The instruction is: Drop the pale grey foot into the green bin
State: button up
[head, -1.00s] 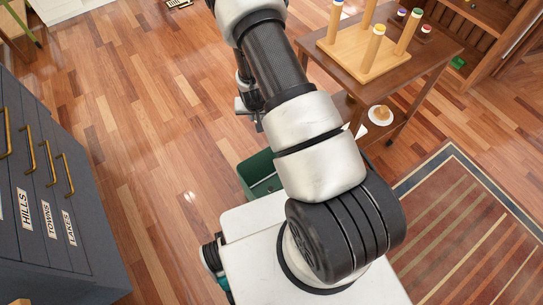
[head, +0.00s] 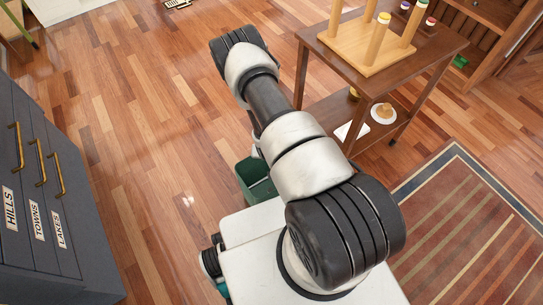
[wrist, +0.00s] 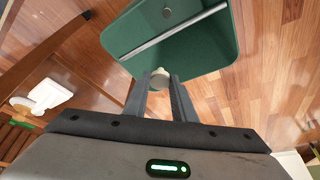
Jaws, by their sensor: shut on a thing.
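The green bin (head: 250,187) stands on the wood floor, partly hidden behind my arm and white base in the head view. In the wrist view the bin (wrist: 190,50) fills the top middle. My gripper (wrist: 157,82) is shut on the pale grey foot (wrist: 159,76), a small rounded pale piece between the fingertips. The foot shows against the bin's near edge in the wrist view. I cannot tell its height above the bin. The gripper and foot are hidden behind my arm in the head view.
A grey drawer cabinet (head: 60,245) is at the left. The floor between is clear.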

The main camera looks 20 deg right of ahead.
notch_tip(320, 180, down, 2)
jog(key=shift+f+b, duration=0.1)
jog(key=shift+b, duration=0.35)
jog(key=o, duration=1.1)
jog(key=p+v, duration=0.4)
jog(key=v, duration=1.3)
jog(key=shift+r+p, duration=0.25)
jog(key=shift+p, duration=0.1)
